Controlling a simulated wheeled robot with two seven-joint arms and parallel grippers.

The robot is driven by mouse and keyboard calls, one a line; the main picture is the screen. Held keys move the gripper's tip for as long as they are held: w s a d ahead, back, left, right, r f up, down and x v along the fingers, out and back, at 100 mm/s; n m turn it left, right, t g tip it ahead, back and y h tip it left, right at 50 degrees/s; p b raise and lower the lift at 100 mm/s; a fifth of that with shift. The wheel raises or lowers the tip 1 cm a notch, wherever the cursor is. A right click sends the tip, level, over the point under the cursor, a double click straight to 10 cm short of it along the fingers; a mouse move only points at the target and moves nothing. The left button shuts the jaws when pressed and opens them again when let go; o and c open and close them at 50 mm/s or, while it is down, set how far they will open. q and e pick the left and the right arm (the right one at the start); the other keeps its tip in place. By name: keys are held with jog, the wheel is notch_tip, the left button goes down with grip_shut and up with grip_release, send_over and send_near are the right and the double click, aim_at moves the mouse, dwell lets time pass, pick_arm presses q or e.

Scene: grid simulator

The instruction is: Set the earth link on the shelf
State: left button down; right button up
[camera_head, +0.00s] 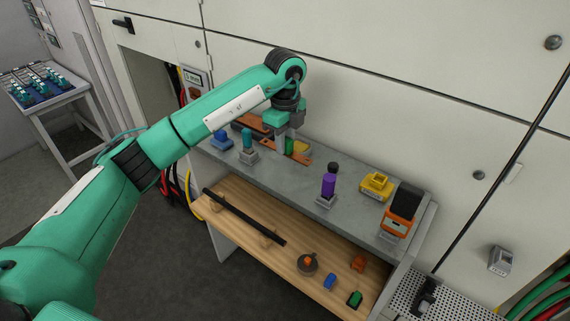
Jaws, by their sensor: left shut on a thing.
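A flat copper-coloured bar, which looks like the earth link (302,158), lies along the left half of the grey upper shelf (345,214). My left gripper (282,146) points down over the bar and is shut on it. The fingers hide the bar's middle, and its two ends show on either side. I cannot tell whether the bar touches the grey surface or is a little above it. A wooden lower shelf (262,262) sits in front and below. My right gripper is not in view.
A blue piece (221,140) and a teal-handled piece (248,142) stand left of the gripper. A purple-handled piece (328,186), a yellow block (376,186) and an orange-black device (399,212) stand right. A black rod (243,217) and several small pieces lie on the wood.

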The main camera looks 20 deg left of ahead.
pick_arm(q)
jog(key=p, duration=0.1)
send_over(285, 178)
notch_tip(285, 178, down, 5)
jog(key=shift+r, duration=0.1)
notch_tip(285, 178, down, 4)
jog(key=shift+p, duration=0.7)
jog(key=shift+f, duration=0.2)
jog(key=shift+f, duration=0.15)
jog(key=c, duration=1.2)
grip_release()
